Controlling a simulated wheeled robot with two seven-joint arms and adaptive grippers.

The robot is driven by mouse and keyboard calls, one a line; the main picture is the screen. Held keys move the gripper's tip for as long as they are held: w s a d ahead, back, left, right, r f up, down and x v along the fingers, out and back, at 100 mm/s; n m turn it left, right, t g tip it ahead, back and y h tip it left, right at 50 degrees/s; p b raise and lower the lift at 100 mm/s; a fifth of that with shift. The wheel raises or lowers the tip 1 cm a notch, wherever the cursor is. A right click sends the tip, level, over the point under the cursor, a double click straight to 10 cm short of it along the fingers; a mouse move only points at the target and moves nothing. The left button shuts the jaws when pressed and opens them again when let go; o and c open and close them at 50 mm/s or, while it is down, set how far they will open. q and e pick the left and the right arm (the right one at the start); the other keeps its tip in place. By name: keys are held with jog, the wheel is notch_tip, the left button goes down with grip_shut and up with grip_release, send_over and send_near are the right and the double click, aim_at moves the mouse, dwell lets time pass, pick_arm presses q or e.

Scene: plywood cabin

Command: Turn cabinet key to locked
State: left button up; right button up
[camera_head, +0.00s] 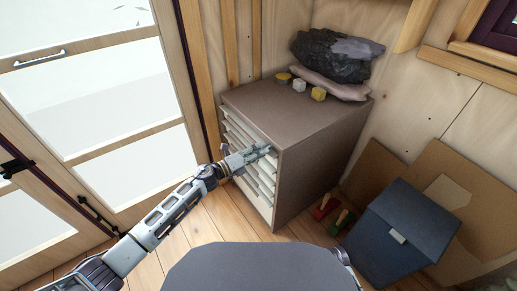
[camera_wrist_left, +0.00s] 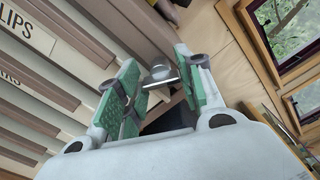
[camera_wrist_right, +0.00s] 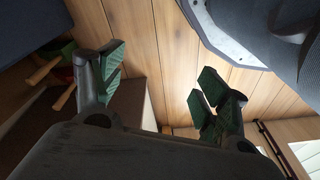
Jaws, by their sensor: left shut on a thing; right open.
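The cabinet (camera_head: 325,150) is a brown box with several pale drawers on its front, and it stands against the plywood wall. My left gripper (camera_head: 262,153) is at the upper right of its drawer front. In the left wrist view, the green-padded fingers of my left gripper (camera_wrist_left: 160,85) are shut on a small grey metal key (camera_wrist_left: 158,73). The lock behind it is mostly hidden, and I cannot tell the key's turn. My right gripper (camera_wrist_right: 160,85) is open and empty in the right wrist view, low over the floor, away from the cabinet front.
A dark blue box (camera_head: 400,232) and flat cardboard (camera_head: 455,185) stand to the right. Red and green wooden-handled tools (camera_head: 328,206) lie beside the cabinet. Glazed doors (camera_head: 110,90) are at left.

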pick_arm(q)
jog(key=shift+a+f+n+p, duration=0.1)
jog(key=shift+f+n+p, duration=0.05)
jog(key=shift+n+p, duration=2.5)
pick_arm(e)
jog(key=s+d+f, duration=0.2)
jog(key=d+f, duration=0.2)
jog(key=f, duration=0.9)
jog(key=shift+s+f+t+h+b, duration=0.2)
jog(key=shift+t+h+b, duration=0.1)
jog(key=shift+t+b, duration=0.1)
pick_arm(q)
jog(key=shift+n, duration=0.35)
jog(key=o, duration=1)
pick_arm(e)
jog(key=shift+a, duration=0.1)
jog(key=shift+w, duration=0.1)
pick_arm(q)
jog(key=shift+v, duration=6)
jog(key=shift+w, duration=0.1)
